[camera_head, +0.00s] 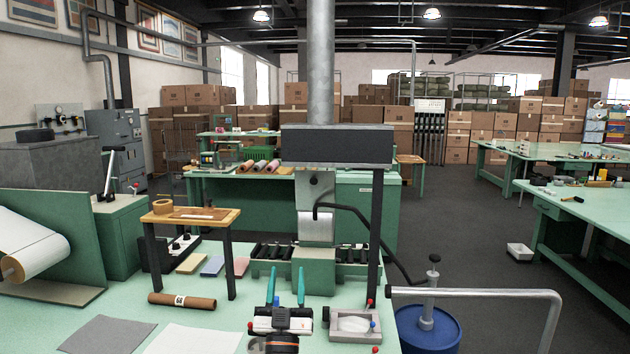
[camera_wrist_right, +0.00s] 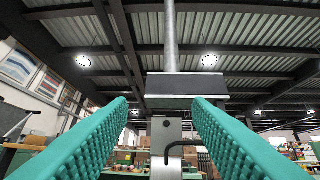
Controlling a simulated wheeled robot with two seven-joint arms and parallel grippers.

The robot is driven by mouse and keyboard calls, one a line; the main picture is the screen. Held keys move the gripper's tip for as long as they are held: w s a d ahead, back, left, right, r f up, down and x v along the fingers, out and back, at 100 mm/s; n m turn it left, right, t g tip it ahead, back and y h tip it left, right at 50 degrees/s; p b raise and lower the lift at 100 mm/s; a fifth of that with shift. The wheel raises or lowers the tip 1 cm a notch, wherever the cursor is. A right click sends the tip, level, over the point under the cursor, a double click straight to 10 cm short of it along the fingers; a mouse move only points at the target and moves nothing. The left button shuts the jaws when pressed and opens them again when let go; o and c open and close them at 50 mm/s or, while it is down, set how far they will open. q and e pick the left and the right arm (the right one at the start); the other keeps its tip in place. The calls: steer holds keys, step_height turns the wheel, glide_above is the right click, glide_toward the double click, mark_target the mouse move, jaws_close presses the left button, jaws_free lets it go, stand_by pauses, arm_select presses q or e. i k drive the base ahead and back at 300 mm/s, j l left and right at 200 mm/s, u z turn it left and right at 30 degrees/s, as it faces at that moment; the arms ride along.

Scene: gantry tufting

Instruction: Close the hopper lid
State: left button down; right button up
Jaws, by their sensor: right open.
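The green machine (camera_head: 314,272) stands ahead, with a vertical metal pipe (camera_head: 320,60) rising behind its top. A wide dark grey panel or box (camera_head: 337,145) sits high on it; I cannot tell for sure whether this is the hopper lid. It also shows in the right wrist view (camera_wrist_right: 185,83), above and beyond my fingers. My right gripper (camera_head: 287,271) is low in front of the machine, its teal fingers apart and empty. In the right wrist view the ribbed fingers (camera_wrist_right: 161,106) are wide apart, with the panel clear of them. My left gripper is out of view.
A wooden stand (camera_head: 190,215) with dark legs and a brown roll (camera_head: 182,300) are at left on the green table. A light tray (camera_head: 354,325) is right of my gripper.

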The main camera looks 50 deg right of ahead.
mark_target(312, 187)
steer(key=i+l, duration=0.15)
steer(key=l, duration=0.2)
steer(key=i+l, duration=0.35)
steer(key=l, duration=0.3)
steer(key=i+l, duration=0.2)
steer(key=l, duration=0.1)
